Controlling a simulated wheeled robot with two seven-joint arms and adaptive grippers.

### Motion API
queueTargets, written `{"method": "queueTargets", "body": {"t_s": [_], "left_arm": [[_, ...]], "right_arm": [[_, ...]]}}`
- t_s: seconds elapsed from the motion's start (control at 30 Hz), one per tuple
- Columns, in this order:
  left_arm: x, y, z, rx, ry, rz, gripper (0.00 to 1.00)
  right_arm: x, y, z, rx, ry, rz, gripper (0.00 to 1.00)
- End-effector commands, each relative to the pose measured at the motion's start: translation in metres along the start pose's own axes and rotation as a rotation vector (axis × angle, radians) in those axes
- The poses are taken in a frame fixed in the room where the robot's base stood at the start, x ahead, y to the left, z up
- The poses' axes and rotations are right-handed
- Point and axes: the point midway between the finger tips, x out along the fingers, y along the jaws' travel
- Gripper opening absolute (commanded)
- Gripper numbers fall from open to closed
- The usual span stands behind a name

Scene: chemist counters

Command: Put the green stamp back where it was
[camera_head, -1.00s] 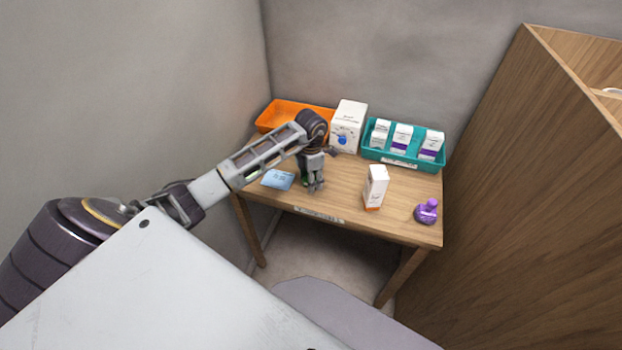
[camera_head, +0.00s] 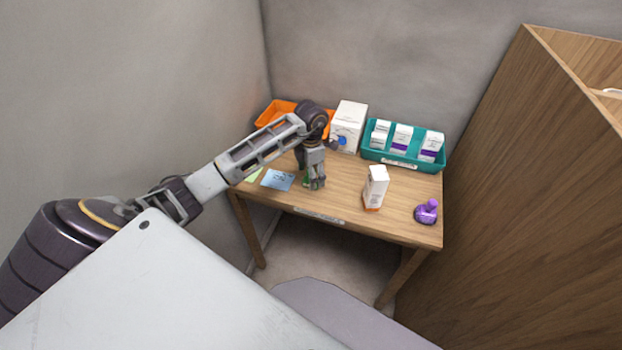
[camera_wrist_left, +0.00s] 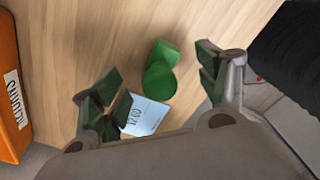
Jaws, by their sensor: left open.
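The green stamp (camera_wrist_left: 162,72) is on the wooden table in the left wrist view, seen from above between my open left gripper's fingers (camera_wrist_left: 158,75). The fingers are on either side of it and look apart from it. In the head view my left gripper (camera_head: 314,182) points down over the table, and only a little green (camera_head: 305,182) shows beside it; most of the stamp is hidden. A blue card (camera_head: 277,180) lies just left of the gripper and also shows in the left wrist view (camera_wrist_left: 147,116). My right gripper is not in view.
A green card (camera_head: 253,174) lies at the table's left edge. An orange tray (camera_head: 270,112), white box (camera_head: 350,115) and teal tray (camera_head: 373,156) with several small boxes stand behind. A white-orange carton (camera_head: 376,185) and purple stamp (camera_head: 427,211) stand to the right.

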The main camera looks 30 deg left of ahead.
Motion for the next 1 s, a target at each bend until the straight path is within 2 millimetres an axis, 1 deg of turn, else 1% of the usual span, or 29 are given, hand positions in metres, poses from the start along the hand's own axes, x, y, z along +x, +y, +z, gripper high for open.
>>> {"method": "queueTargets", "body": {"t_s": [0.03, 0.3, 0.6, 0.8, 1.0], "left_arm": [[-0.008, 0.001, 0.001, 0.000, -0.002, 0.004, 0.74], [-0.046, 0.001, 0.000, 0.000, -0.002, 0.003, 0.74], [-0.080, 0.001, 0.001, 0.000, -0.002, 0.002, 0.74], [-0.091, 0.000, 0.001, 0.000, -0.001, 0.000, 0.74], [-0.093, 0.000, 0.000, -0.001, 0.000, 0.000, 0.74]], "right_arm": [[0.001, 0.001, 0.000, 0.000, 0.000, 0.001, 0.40], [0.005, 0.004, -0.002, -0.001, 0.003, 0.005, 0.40], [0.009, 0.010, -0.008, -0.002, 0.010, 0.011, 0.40], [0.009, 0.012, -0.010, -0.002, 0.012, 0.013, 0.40], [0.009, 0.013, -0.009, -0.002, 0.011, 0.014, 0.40]]}}
